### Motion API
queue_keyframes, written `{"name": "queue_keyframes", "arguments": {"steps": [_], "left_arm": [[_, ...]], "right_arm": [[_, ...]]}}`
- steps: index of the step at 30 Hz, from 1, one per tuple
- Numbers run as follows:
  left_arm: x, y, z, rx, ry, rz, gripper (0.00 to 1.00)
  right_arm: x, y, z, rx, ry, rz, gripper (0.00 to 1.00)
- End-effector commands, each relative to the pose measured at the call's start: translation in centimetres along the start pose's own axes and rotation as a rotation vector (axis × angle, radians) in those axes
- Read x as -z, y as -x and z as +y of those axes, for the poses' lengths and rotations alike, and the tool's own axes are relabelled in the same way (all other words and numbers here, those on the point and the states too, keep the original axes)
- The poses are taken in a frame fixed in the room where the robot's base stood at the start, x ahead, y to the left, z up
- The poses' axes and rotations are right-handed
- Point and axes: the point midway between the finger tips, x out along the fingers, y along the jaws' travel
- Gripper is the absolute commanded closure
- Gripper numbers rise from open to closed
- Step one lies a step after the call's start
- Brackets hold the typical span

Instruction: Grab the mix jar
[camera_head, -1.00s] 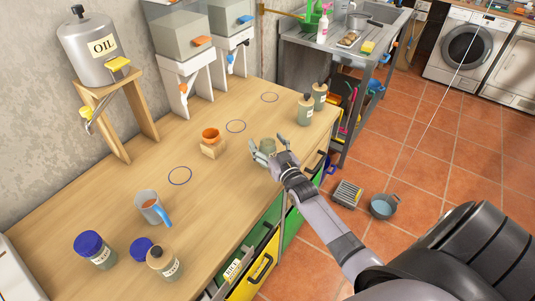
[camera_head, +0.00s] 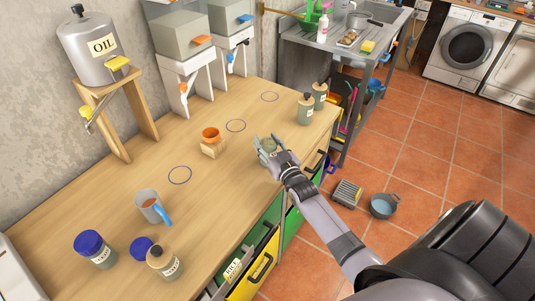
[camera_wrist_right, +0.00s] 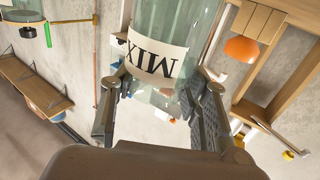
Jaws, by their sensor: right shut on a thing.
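The mix jar is a greenish glass jar (camera_wrist_right: 165,45) with a white label reading MIX, upside down in the right wrist view. It stands between the two fingers of my right gripper (camera_wrist_right: 158,108), which is shut on it. In the head view the jar (camera_head: 268,143) is small and partly hidden by my right gripper (camera_head: 269,153), at the front edge of the wooden worktop (camera_head: 220,205). I cannot tell whether the jar still touches the worktop. My left gripper is not in view.
An orange cup on a wooden stand (camera_head: 211,140) is left of the jar. Two labelled bottles (camera_head: 305,110) stand behind it to the right. Drawers lie below the worktop edge.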

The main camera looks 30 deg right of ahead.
Motion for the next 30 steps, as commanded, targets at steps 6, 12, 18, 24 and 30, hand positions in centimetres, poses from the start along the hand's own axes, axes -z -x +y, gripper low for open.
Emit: {"name": "queue_keyframes", "arguments": {"steps": [6,12,18,24,30], "left_arm": [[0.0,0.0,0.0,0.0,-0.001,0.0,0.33],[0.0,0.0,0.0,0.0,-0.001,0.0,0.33],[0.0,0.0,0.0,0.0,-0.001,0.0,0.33],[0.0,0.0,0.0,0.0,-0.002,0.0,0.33],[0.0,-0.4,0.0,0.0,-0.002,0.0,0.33]], "right_arm": [[0.0,0.0,0.0,0.0,0.001,0.0,1.0],[0.1,0.0,0.0,0.0,0.001,0.003,1.0],[0.4,-0.1,0.0,0.0,0.001,0.003,1.0],[2.3,-0.1,0.0,0.0,0.0,0.007,1.0],[7.6,-0.1,0.0,0.0,0.001,0.011,1.0]]}}
